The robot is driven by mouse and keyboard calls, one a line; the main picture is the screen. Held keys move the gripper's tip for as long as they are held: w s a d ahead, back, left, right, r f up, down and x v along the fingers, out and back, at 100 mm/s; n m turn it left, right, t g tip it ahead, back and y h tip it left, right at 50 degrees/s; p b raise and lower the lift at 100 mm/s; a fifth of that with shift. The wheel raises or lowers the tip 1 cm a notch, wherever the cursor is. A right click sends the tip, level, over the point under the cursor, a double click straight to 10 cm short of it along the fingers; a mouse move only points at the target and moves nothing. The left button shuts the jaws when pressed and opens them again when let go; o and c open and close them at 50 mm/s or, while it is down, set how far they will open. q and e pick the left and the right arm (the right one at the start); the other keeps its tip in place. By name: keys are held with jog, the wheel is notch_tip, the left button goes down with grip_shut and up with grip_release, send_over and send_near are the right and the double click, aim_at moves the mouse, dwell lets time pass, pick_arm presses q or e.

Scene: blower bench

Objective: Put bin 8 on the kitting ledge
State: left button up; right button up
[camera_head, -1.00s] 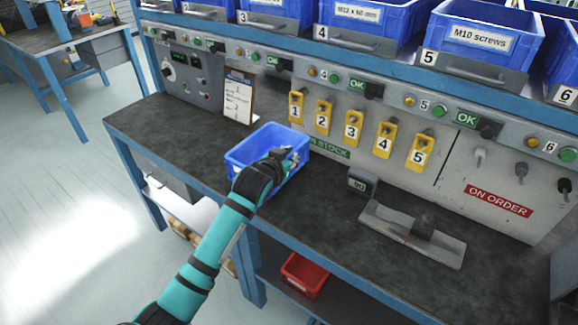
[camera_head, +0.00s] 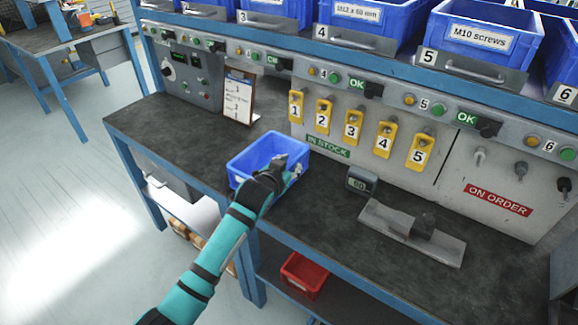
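A blue open bin (camera_head: 252,157) is over the dark bench top, left of the middle of the head view. It looks upright; no number on it is readable, so I cannot tell if it is bin 8. My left gripper (camera_head: 286,172) is at its near right side, with the fingers at the rim and seemingly shut on the wall. The fingertips are partly hidden. I cannot tell whether the bin touches the bench top. No surface is labelled as the kitting ledge. My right gripper is out of view.
Numbered blue bins (camera_head: 478,42) stand on the shelf above. Yellow tags (camera_head: 352,127) hang on the panel. A clipboard (camera_head: 239,97), a small display (camera_head: 361,181) and a grey plate (camera_head: 411,234) are on the bench (camera_head: 165,130). A red bin (camera_head: 303,273) sits below. The bench's left part is clear.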

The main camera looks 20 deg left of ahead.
pick_arm(q)
jog(key=shift+r, duration=0.2)
jog(key=v, duration=1.2)
jog(key=shift+p, duration=0.35)
jog(key=shift+a, duration=0.1)
